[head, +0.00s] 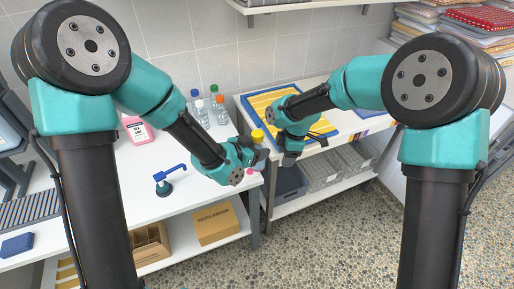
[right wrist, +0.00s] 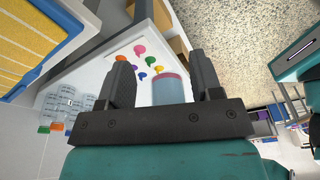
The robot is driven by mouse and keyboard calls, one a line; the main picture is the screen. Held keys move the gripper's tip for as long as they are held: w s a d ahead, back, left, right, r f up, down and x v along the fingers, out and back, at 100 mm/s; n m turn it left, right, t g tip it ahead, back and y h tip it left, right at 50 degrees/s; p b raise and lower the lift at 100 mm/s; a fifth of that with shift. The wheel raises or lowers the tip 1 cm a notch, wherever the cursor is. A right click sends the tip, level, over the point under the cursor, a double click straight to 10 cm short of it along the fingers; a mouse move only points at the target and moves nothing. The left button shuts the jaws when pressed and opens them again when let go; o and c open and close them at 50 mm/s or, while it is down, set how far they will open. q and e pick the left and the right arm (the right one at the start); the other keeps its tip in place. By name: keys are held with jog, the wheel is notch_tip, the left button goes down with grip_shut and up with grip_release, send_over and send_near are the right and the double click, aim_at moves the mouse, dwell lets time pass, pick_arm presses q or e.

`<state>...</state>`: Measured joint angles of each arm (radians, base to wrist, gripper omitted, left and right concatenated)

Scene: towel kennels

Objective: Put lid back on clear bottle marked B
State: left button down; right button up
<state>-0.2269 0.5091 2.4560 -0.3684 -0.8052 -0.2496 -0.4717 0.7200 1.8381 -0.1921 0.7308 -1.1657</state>
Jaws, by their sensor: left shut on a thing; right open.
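Several clear bottles stand at the back of the white table, with a blue cap (head: 195,92), a green cap (head: 214,87) and an orange cap (head: 220,98). No letter B is readable on any bottle. In the right wrist view the bottles (right wrist: 78,103) appear at the left. My left gripper (head: 260,156) is shut at the table's right end on something I cannot make out; a yellow round top (head: 257,135) shows just behind it. My right gripper (head: 290,157) is open beside it. A blue cylinder with a reddish rim (right wrist: 170,89) shows between its fingers, apparently not gripped.
Small coloured round pieces, including an orange one (right wrist: 120,58) and a pink one (right wrist: 139,50), lie on the white table.

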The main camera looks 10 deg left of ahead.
aim_at(258, 134)
jog(key=a+r+n, duration=0.2)
jog(key=a+r, duration=0.1)
jog(key=r, duration=0.3)
jog(key=s+a+r+n+h, duration=0.1)
jog(key=a+r+n, duration=0.2)
jog(key=r, duration=0.3)
jog(key=s+a+r+n+h, duration=0.1)
jog(key=a+r+n, duration=0.2)
jog(key=r, duration=0.3)
jog(key=shift+a+r+t, duration=0.15)
jog(key=shift+r+t, duration=0.05)
jog(key=shift+t, duration=0.2)
jog(key=shift+f, duration=0.1)
jog(key=shift+f, duration=3.95)
jog(key=c, duration=0.9)
jog(key=shift+m, duration=1.4)
jog(key=shift+c, duration=0.2)
